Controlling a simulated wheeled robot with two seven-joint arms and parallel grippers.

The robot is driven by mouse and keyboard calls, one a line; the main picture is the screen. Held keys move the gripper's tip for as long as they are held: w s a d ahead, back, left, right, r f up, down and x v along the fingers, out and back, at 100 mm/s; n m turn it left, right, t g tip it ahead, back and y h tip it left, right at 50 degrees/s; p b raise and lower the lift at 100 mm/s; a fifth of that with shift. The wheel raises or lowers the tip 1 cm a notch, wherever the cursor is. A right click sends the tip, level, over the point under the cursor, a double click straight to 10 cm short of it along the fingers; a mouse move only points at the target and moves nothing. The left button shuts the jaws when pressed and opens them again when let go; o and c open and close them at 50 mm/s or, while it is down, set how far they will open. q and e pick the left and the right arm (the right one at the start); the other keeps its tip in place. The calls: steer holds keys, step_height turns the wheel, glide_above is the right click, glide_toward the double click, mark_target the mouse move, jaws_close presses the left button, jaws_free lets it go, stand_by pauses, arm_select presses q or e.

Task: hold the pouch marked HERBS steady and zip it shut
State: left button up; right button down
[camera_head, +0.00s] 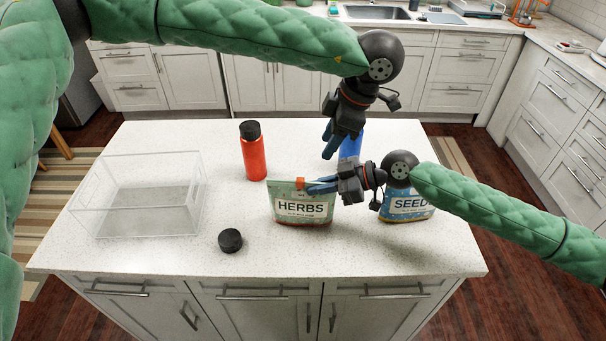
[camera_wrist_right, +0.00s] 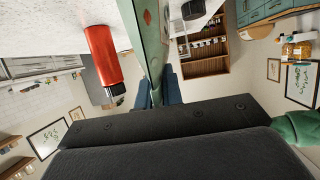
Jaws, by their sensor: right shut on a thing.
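The green HERBS pouch (camera_head: 302,212) stands upright on the island counter. An orange slider (camera_head: 300,183) sits near the middle of its top edge. My right gripper (camera_head: 318,187) comes in from the right and is shut on the pouch's upper part, its fingertips close to the slider. In the right wrist view the pouch (camera_wrist_right: 150,42) shows almost edge-on between the blue fingers (camera_wrist_right: 156,92). My left gripper (camera_head: 327,145) hangs above and behind the pouch, open and apart from it. Whether the pouch mouth is closed cannot be told.
A blue SEEDS pouch (camera_head: 405,207) stands right of it, partly behind my right wrist. A red bottle (camera_head: 252,155) stands behind left; a black round lid (camera_head: 230,240) lies in front left. A clear bin (camera_head: 133,215) fills the left.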

mark_target(300, 179)
arm_select(q)
steer(key=shift+m, duration=0.3)
steer(key=x, duration=0.4)
steer(key=a+x, duration=0.1)
steer(key=x, duration=0.7)
steer(key=shift+s+a+r, duration=0.1)
steer(key=shift+a+r, duration=0.05)
steer(key=shift+a, duration=0.1)
steer(key=shift+c, duration=0.4)
jaws_close()
